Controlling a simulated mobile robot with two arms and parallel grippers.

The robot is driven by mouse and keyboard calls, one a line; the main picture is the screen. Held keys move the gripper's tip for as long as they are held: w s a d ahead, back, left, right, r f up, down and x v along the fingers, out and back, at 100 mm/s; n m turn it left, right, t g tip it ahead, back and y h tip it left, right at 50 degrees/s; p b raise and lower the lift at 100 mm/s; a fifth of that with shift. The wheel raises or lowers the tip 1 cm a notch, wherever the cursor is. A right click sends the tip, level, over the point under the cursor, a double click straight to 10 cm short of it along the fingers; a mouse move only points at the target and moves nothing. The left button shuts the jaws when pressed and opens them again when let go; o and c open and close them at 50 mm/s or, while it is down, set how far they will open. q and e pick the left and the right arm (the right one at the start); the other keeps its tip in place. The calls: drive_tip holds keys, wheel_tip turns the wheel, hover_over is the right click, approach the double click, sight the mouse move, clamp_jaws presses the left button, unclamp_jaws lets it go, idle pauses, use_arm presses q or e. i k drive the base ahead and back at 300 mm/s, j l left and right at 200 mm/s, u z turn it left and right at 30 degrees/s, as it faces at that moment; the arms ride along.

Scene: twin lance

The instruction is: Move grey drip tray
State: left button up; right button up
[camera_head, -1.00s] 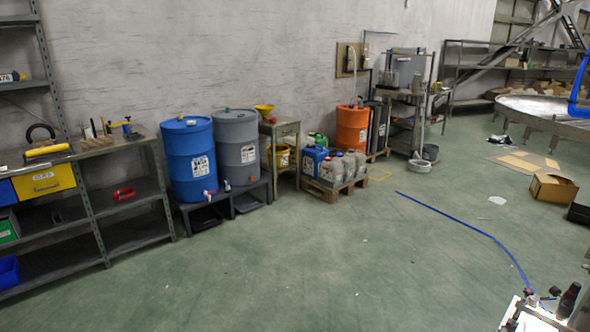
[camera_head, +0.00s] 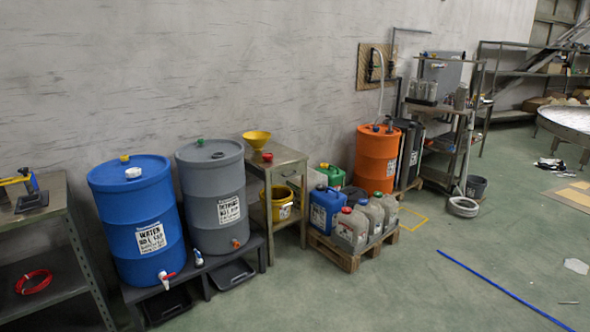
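Two dark, flat trays sit low at the stand (camera_head: 207,286) under the drums. One tray (camera_head: 234,274) lies below the grey drum (camera_head: 213,195), partly sticking out onto the floor. The other tray (camera_head: 167,306) lies below the blue drum (camera_head: 143,220). Both look dark grey to black, and I cannot tell their exact shade. The stand hides their back parts. The grey drum has an orange-tipped tap, and the blue drum has a red-handled tap. Neither of my grippers is in view.
A metal shelf (camera_head: 40,228) stands at the left. A small steel table (camera_head: 287,155) with a yellow funnel (camera_head: 257,138) stands right of the grey drum. Canisters stand on a wooden pallet (camera_head: 346,258). A blue hose (camera_head: 500,288) lies on the floor. The front middle floor is clear.

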sight(227, 275)
drive_tip(key=i, duration=1.15)
drive_tip(key=i+l+u, duration=0.1)
drive_tip(key=i, duration=1.05)
drive_tip(key=i+l+u, duration=0.2)
drive_tip(key=i+u, duration=0.25)
drive_tip(key=i, duration=0.15)
drive_tip(key=i+l+u, duration=0.95)
drive_tip(key=i+l, duration=0.1)
drive_tip(key=i, duration=0.1)
